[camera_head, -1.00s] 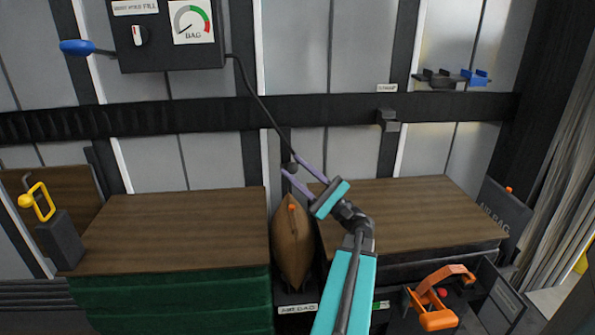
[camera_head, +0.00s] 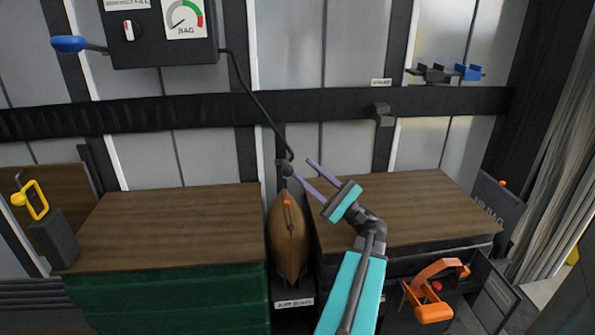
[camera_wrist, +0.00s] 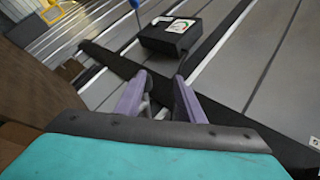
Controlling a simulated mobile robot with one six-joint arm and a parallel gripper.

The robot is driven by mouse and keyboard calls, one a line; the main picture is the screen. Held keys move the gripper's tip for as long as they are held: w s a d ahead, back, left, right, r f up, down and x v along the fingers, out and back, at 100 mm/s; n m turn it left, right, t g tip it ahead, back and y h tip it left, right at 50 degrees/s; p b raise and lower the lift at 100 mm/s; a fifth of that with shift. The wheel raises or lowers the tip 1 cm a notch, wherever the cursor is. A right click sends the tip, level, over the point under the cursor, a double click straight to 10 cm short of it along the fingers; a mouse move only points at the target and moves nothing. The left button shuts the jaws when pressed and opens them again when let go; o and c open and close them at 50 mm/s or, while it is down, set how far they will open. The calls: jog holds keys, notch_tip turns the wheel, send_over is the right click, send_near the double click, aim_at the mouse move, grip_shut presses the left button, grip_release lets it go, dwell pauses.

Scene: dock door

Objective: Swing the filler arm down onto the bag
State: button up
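The brown air bag (camera_head: 289,245) stands upright in the gap between the two wood-topped stacks, with an orange valve (camera_head: 287,203) at its top. A dark jointed fitting (camera_head: 285,169), apparently the filler arm's end, is just above the valve, where the black hose ends. I cannot tell whether it is seated on the valve. My gripper (camera_head: 304,171) has its purple fingers spread, just right of the fitting, with no object clearly held. The wrist view also shows my gripper (camera_wrist: 158,98) with fingers apart; small grey shapes between them are unclear.
The gauge box (camera_head: 165,32) with knob and blue lever (camera_head: 75,44) hangs on the wall at upper left. Wood-topped stacks (camera_head: 165,225) (camera_head: 400,207) flank the bag. An orange tool (camera_head: 433,290) sits low at right, and a yellow handle (camera_head: 37,200) stands at left.

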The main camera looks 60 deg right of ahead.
jog(key=s+d, duration=0.1)
jog(key=s, duration=0.8)
jog(key=shift+d, duration=0.3)
jog(key=shift+s, duration=0.1)
